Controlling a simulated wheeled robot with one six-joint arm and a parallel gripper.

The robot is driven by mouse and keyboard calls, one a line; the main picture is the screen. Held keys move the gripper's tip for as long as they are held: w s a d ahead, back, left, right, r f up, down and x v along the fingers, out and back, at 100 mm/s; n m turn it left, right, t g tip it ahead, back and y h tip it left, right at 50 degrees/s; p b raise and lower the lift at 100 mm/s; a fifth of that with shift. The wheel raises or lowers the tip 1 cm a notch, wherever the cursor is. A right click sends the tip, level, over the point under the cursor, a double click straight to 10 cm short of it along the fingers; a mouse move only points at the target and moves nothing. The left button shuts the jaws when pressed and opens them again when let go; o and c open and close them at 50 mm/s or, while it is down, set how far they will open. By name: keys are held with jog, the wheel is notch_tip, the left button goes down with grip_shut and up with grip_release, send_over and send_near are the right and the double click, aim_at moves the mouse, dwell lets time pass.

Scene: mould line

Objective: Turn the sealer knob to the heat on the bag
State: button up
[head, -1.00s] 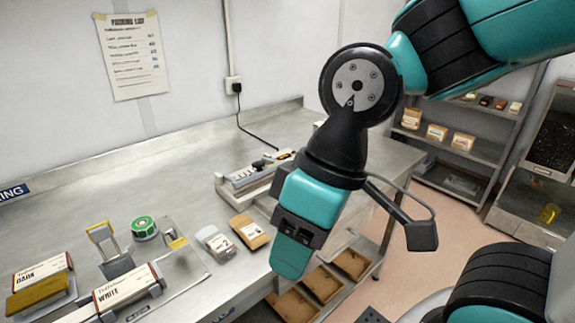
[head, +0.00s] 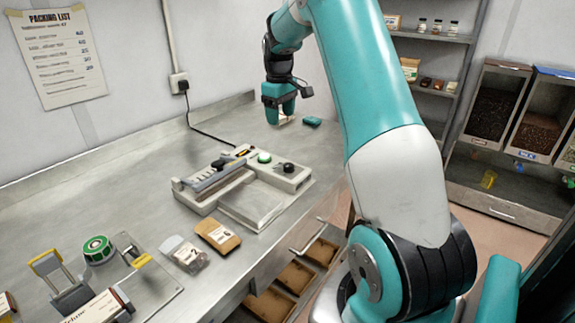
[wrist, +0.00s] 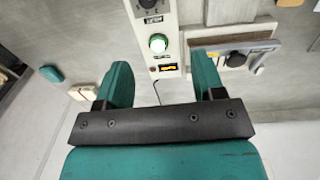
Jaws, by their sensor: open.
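The sealer (head: 207,199) is a pale bench unit with a long sealing bar, a green button (head: 264,157) and a black knob (head: 288,167) at its right end. In the wrist view the knob (wrist: 150,4) is cut by the top edge, and the green button (wrist: 158,43) shows ahead of the fingers. The knob's setting cannot be read. A brown bag (head: 217,236) with a pale label lies in front of the sealer beside a clear bag (head: 185,253); their print is too small to read. My gripper (head: 280,112) is open and empty, above the bench beyond the sealer, apart from the knob.
A teal block (head: 311,121) and a small pale item lie on the bench near my gripper. A cord runs from the wall socket (head: 179,83) towards the sealer. A green tape roll (head: 98,249) stands at front left. Shelves and bins are at right.

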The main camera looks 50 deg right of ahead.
aim_at(288, 165)
jog(key=d+f+p, duration=0.1)
jog(key=f, duration=0.5)
jog(key=d+f+p, duration=0.1)
jog(key=f+p, duration=0.1)
jog(key=f, duration=0.4)
jog(key=d+f+p, duration=0.1)
jog(key=f, duration=0.5)
jog(key=shift+s, duration=0.1)
jog(key=c, duration=0.9)
